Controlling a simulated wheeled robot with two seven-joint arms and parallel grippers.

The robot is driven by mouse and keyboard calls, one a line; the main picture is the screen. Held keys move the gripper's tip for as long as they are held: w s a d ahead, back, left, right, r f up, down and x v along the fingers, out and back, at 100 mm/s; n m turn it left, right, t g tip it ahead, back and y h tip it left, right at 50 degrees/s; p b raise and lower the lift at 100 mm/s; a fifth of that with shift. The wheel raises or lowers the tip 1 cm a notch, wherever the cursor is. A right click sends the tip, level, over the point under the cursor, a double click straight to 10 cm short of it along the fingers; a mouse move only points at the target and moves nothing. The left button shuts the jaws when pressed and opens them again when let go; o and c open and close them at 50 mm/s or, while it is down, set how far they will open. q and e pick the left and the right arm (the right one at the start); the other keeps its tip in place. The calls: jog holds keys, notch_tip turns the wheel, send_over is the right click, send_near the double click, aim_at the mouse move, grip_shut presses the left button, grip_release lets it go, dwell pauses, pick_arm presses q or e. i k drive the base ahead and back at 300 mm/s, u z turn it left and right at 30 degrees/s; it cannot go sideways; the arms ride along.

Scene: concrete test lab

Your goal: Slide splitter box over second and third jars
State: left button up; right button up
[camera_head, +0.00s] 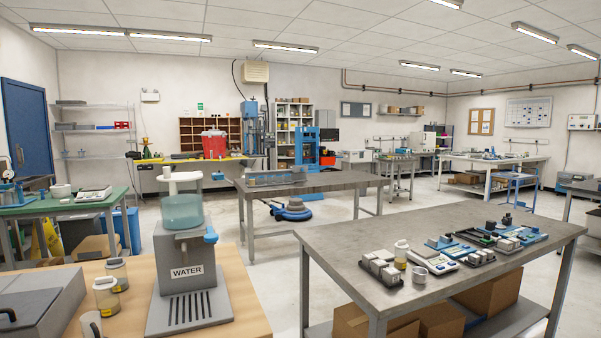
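On the light wooden table (250,312) at the lower left, a clear jar (106,298) with a pale lid and some yellowish contents stands upright. A similar jar (117,274) stands just behind it. A grey cup-like vessel (91,325) in front is cut off by the bottom edge; I cannot tell whether it is a jar. A grey box (40,300) with a black handle sits left of the jars, apart from them and partly out of frame. I cannot tell whether it is the splitter box. Neither of my grippers shows.
A grey water dispenser (186,270) labelled WATER stands right of the jars. Floor shows between the tables.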

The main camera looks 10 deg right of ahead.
aim_at(298, 168)
jog(key=z, duration=2.3)
jog(key=i, duration=9.2)
jog(key=u, duration=1)
